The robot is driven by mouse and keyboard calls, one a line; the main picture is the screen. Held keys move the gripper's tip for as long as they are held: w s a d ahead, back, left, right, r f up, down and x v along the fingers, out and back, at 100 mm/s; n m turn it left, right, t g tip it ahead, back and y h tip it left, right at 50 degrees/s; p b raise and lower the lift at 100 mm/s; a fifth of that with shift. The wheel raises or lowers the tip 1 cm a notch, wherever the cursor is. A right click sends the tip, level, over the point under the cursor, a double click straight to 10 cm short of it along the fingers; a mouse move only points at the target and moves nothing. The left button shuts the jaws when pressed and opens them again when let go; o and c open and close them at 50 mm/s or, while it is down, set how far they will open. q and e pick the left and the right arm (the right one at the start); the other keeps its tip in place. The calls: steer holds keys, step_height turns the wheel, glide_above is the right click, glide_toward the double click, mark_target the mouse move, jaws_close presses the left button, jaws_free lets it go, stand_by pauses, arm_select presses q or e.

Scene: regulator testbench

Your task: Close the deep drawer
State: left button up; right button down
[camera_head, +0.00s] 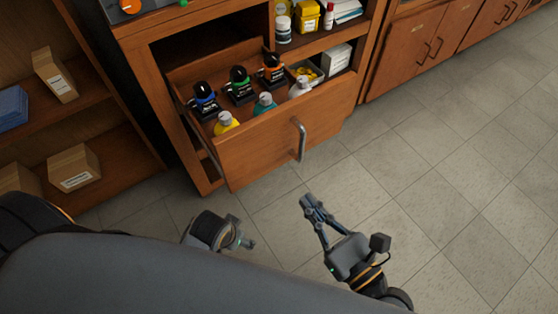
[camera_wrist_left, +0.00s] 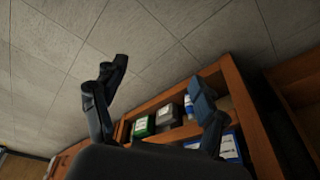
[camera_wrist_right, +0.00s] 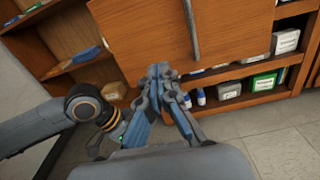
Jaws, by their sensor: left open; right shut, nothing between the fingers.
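The deep drawer (camera_head: 270,143) stands pulled out of the wooden cabinet, with a vertical metal handle (camera_head: 299,140) on its front. The drawer front (camera_wrist_right: 150,40) and handle (camera_wrist_right: 191,30) also show in the right wrist view. My right gripper (camera_head: 307,202) is shut and empty, apart from the handle and below it in the picture. My left gripper (camera_head: 246,242) is partly hidden behind my own body in the head view. In the left wrist view, its fingers (camera_wrist_left: 160,80) are spread and empty.
A shelf with cardboard boxes (camera_head: 73,167) stands at the left. Closed cabinets (camera_head: 420,45) stand at the upper right. The tiled floor (camera_head: 440,170) before the drawer is clear.

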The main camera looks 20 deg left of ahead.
steer(key=p, duration=0.1)
glide_toward(269, 151)
steer(key=x, duration=0.6)
steer(key=shift+s+f, duration=0.1)
arm_select(q)
steer(key=shift+s+f, duration=0.2)
steer(key=shift+f, duration=0.95)
steer(key=shift+s+f, duration=0.2)
steer(key=shift+f, duration=0.9)
arm_select(e)
steer(key=shift+w+a, duration=0.35)
steer(key=shift+a, duration=0.1)
